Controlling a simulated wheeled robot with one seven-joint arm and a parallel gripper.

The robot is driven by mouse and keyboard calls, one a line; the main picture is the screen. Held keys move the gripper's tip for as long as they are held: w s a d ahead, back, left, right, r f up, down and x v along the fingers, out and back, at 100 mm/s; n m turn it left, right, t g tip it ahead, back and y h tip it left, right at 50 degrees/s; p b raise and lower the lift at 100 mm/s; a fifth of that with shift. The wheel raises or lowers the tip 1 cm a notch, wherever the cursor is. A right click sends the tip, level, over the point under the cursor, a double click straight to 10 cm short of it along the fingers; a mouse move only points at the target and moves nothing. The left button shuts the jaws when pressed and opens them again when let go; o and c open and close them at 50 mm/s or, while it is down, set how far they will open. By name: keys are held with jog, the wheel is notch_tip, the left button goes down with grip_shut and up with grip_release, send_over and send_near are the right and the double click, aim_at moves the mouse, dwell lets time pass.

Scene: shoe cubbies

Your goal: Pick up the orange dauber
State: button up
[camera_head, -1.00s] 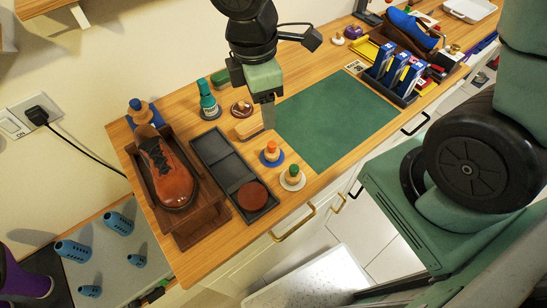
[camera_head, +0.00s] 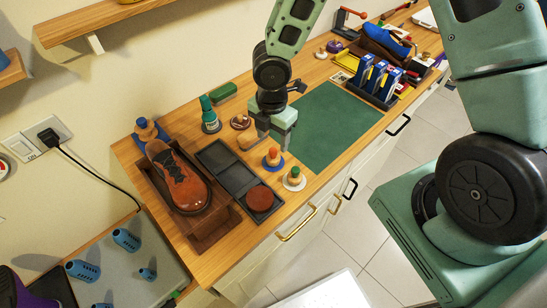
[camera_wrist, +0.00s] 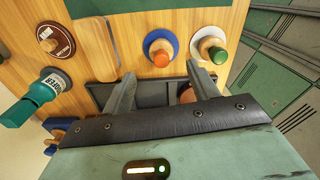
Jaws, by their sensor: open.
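The orange dauber (camera_head: 273,157) has an orange top on a wooden body and stands upright on a blue round base on the wooden counter. It also shows in the wrist view (camera_wrist: 160,57), just beyond and roughly between my fingertips. My gripper (camera_head: 276,138) is open and empty, close behind and above the dauber in the head view. In the wrist view both fingers of my gripper (camera_wrist: 159,78) are spread apart, and nothing is between them. I cannot tell the exact gap to the dauber.
A green-topped dauber (camera_head: 294,178) on a white base stands close to the right. A dark tray (camera_head: 222,162) with a red-brown round pad lies to the left. A wooden block (camera_head: 248,140), a teal bottle (camera_head: 209,115) and a brown shoe (camera_head: 178,180) are nearby. The green mat (camera_head: 330,125) is clear.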

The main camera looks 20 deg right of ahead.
aim_at(273, 150)
notch_tip(273, 150, down, 8)
jog(key=shift+s+r, duration=0.1)
jog(key=shift+s, duration=0.05)
jog(key=c, duration=1)
